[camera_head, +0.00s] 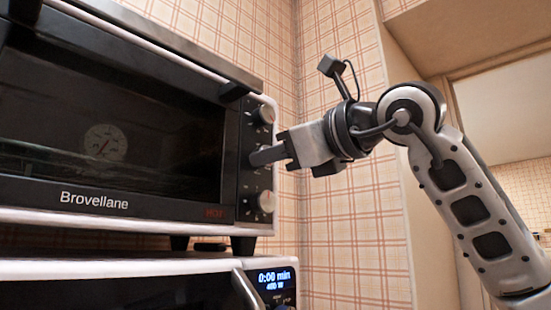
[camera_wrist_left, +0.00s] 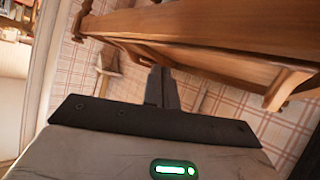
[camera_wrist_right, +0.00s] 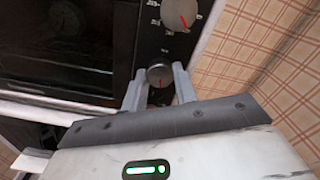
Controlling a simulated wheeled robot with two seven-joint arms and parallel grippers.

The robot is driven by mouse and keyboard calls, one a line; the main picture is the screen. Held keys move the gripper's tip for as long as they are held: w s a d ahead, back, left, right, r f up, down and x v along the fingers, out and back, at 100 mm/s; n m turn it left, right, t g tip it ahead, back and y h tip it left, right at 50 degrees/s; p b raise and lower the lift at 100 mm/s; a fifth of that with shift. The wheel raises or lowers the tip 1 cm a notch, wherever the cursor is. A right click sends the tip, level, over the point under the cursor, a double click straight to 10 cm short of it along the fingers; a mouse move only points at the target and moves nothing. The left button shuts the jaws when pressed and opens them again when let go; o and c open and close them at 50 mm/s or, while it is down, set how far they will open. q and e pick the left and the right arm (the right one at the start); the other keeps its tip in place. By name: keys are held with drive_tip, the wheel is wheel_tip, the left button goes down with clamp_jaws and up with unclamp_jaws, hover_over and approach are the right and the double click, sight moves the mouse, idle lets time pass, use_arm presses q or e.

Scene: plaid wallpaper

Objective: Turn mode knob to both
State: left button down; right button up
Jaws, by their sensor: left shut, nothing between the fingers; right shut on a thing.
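A black and steel toaster oven (camera_head: 110,140) marked Brovellane has a column of knobs on its right-hand control panel. The top knob (camera_head: 264,115) and bottom knob (camera_head: 266,201) show clear of my right gripper (camera_head: 268,156), which covers the middle of the panel. The knob labels are too small to read. My left gripper (camera_wrist_left: 162,88) is shut and empty, away from the oven.
A second appliance with a lit display (camera_head: 272,279) stands under the oven. A plaid wall (camera_head: 350,220) is close on the right of the oven. A wooden shelf (camera_wrist_left: 190,28) hangs near my left gripper. Open room lies in front of the oven.

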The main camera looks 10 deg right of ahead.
use_arm(q)
drive_tip(key=shift+s+f+b, duration=0.1)
drive_tip(key=shift+f+b, duration=0.2)
use_arm(e)
drive_tip(key=m, duration=0.3)
idle(0.4)
use_arm(q)
drive_tip(key=shift+r, duration=0.1)
use_arm(e)
drive_tip(key=o, duration=1)
drive_tip(key=shift+c, duration=0.2)
drive_tip(key=shift+d, duration=0.1)
